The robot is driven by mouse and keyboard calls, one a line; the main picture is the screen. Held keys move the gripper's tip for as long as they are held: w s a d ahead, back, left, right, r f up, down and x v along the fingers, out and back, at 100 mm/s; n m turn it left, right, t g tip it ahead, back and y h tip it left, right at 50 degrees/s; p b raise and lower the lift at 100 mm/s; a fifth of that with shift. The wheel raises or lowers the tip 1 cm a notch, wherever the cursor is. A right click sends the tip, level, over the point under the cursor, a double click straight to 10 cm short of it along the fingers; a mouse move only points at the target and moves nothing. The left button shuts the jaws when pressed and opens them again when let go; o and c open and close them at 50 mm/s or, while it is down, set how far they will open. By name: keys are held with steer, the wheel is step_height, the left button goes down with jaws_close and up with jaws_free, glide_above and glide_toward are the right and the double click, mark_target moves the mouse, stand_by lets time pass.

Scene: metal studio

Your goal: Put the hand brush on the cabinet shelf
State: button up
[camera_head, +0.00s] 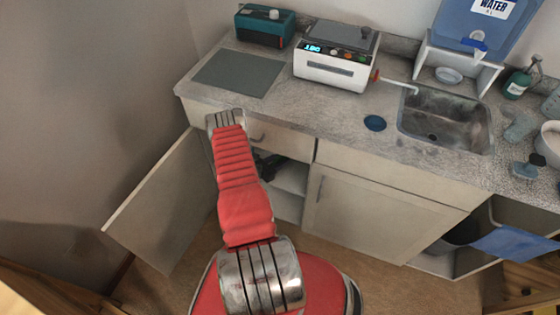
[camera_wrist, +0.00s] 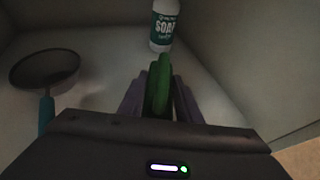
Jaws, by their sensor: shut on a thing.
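My gripper (camera_wrist: 160,94) is shut on a slim green piece, which I take to be the hand brush (camera_wrist: 158,84); only its green part shows, upright in the picture between the two dark fingers. In the head view my gripper (camera_head: 270,165) reaches into the open cabinet below the counter, and the brush cannot be made out there. The pale cabinet shelf (camera_head: 291,179) shows beside the gripper, and its surface (camera_wrist: 95,92) lies ahead and below in the wrist view. I cannot tell whether the brush touches the shelf.
In the cabinet, a soap bottle (camera_wrist: 164,25) stands ahead and a dark round pan or sieve (camera_wrist: 44,70) with a blue handle lies left. The cabinet's open door (camera_head: 160,203) is left of my arm. The counter (camera_head: 270,112) overhangs the opening. Free shelf shows between pan and gripper.

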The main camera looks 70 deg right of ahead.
steer(key=shift+f, duration=0.25)
steer(key=o, duration=1.2)
steer(key=shift+r, duration=0.1)
steer(key=v, duration=1.1)
steer(key=shift+w, duration=0.1)
steer(key=shift+w+a+r, duration=0.1)
steer(key=shift+w+a, duration=0.05)
steer(key=shift+a, duration=0.3)
